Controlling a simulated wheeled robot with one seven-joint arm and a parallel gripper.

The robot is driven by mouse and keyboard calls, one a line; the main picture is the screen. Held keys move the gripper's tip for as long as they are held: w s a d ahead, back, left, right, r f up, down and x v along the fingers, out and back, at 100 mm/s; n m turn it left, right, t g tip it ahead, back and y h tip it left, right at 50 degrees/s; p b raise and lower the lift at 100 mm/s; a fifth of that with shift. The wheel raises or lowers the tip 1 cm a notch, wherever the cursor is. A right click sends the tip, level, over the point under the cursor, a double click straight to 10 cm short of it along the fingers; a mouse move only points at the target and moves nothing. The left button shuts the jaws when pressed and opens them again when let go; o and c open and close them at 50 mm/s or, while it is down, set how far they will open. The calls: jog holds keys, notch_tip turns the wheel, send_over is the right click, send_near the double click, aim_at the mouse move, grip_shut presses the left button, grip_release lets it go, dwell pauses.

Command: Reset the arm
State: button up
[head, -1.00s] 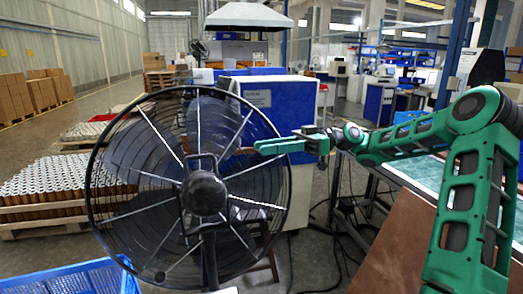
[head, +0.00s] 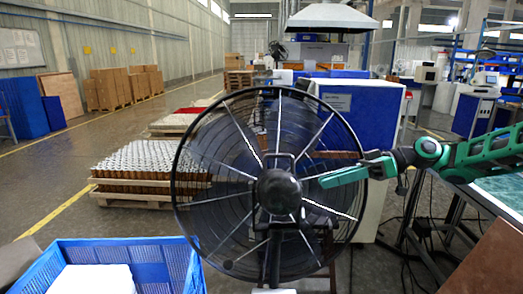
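My green gripper (head: 338,177) is in the right half of the head view, with its fingers pointing left. In the picture it overlaps the right side of a large black fan (head: 280,188); I cannot tell how far apart they are in depth. The fingers show nearly edge-on, so the gap between them is not clear. I see no object held at the tips. My green and black arm (head: 480,152) stretches from the right edge to the gripper, roughly level.
A blue crate (head: 165,262) with something white inside stands at the lower left. A pallet (head: 135,198) of white-topped cylinders lies behind it. A blue and white cabinet (head: 365,118) stands behind the fan. A work table (head: 505,190) is at right. The left floor is open.

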jog(key=s+d+f+m+h, duration=0.6)
jog(key=s+f+m+h, duration=0.25)
jog(key=f, duration=0.35)
jog(key=s+d+m+h, duration=0.2)
jog(key=s+d+m, duration=0.3)
jog(key=s, duration=0.7)
jog(key=s+d+m+h, duration=0.3)
jog(key=s+d+m, duration=0.3)
jog(key=s+d, duration=0.3)
jog(key=s, duration=0.3)
jog(key=shift+s+r+h, duration=0.3)
jog(key=shift+r+h, duration=0.05)
jog(key=shift+r, duration=0.05)
jog(key=shift+w+f, duration=0.25)
jog(key=shift+w, duration=0.4)
